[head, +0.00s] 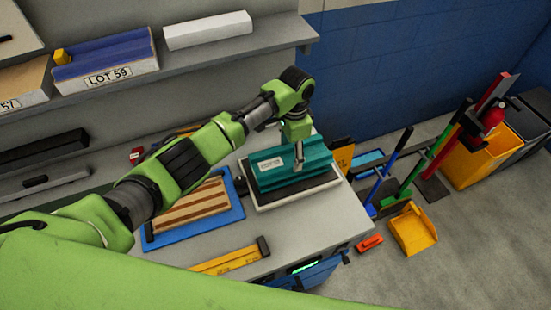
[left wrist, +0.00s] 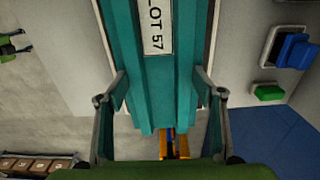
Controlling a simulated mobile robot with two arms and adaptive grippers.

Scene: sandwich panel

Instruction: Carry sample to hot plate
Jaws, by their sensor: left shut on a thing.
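The sample is a teal ribbed block (head: 265,180) with a white label, which reads LOT 57 in the left wrist view (left wrist: 185,60). My left gripper (head: 299,164) is shut on it from above. In the left wrist view the two fingers (left wrist: 161,105) stand on either side of the block. The block is over a dark flat plate with a pale rim (head: 296,196), which looks like the hot plate. I cannot tell whether the block touches the plate or hangs just above it. My right gripper is not in view.
A striped brown panel (head: 188,210) lies on a blue tray (head: 195,234) to the left. A yellow bar (head: 226,261) lies at the table's front. A shelf (head: 185,68) behind holds a blue LOT 59 block (head: 104,52). Brooms and a yellow dustpan (head: 414,232) stand right.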

